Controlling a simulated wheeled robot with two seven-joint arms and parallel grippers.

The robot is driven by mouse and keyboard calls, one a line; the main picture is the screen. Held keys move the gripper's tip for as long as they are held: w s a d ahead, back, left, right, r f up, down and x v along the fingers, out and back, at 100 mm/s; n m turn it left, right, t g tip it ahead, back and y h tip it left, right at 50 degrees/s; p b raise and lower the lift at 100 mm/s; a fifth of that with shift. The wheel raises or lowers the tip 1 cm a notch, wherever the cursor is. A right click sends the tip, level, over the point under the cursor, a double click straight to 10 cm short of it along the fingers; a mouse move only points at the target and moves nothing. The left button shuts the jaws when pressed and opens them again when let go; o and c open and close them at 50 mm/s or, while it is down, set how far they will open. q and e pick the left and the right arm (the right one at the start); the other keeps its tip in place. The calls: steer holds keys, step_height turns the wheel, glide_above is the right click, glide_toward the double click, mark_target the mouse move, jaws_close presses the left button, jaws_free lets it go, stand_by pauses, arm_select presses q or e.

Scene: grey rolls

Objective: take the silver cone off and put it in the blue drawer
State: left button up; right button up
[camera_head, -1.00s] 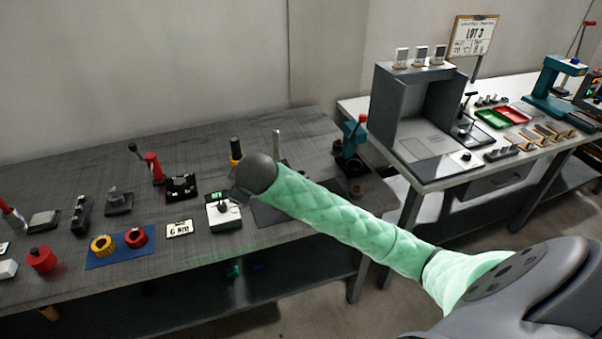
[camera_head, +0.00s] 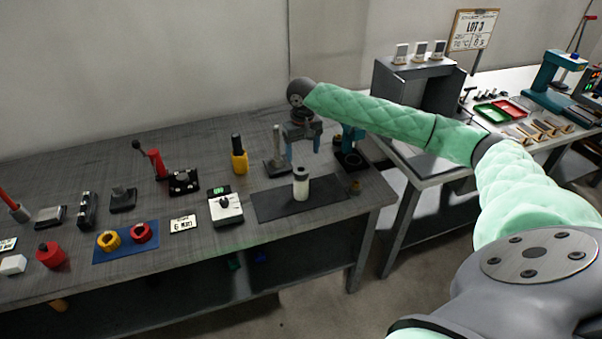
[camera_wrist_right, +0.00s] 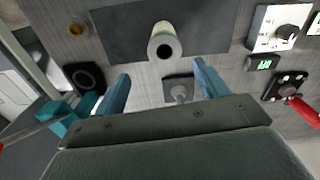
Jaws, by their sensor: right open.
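A pale upright roll (camera_head: 301,188) with a dark grey top stands on a black mat (camera_head: 268,206). I cannot make out for certain which thing is the silver cone. A small dark blue shape (camera_head: 260,257) shows under the table; I cannot tell if it is the blue drawer. My right gripper (camera_head: 303,149) is open and empty, fingers down, above and behind the roll; its blue fingers also show in the right wrist view (camera_wrist_right: 163,88). My left gripper is out of view.
A post on a grey base (camera_head: 277,163) stands behind the mat, beneath the right gripper. A brass piece (camera_head: 355,188) sits near the right edge.

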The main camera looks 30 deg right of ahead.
mark_target(301, 169)
steer(key=shift+m, duration=0.7)
steer(key=f+p, duration=0.1)
steer(key=f, duration=0.1)
steer(key=f+p, duration=0.1)
steer(key=f, duration=0.1)
steer(key=f+p, duration=0.1)
steer(key=f, duration=0.1)
steer(key=shift+s+a+f, duration=0.1)
steer(key=shift+a+f, duration=0.25)
steer(key=shift+a, duration=0.05)
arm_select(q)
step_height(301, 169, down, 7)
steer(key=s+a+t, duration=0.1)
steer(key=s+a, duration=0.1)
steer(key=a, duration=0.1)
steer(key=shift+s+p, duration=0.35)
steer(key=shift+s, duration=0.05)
arm_select(e)
steer(key=shift+f, duration=0.6)
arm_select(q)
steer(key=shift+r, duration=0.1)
arm_select(e)
steer(key=c, duration=1)
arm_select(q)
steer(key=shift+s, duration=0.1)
arm_select(e)
steer(key=shift+c, duration=1.1)
steer(key=shift+r, duration=0.1)
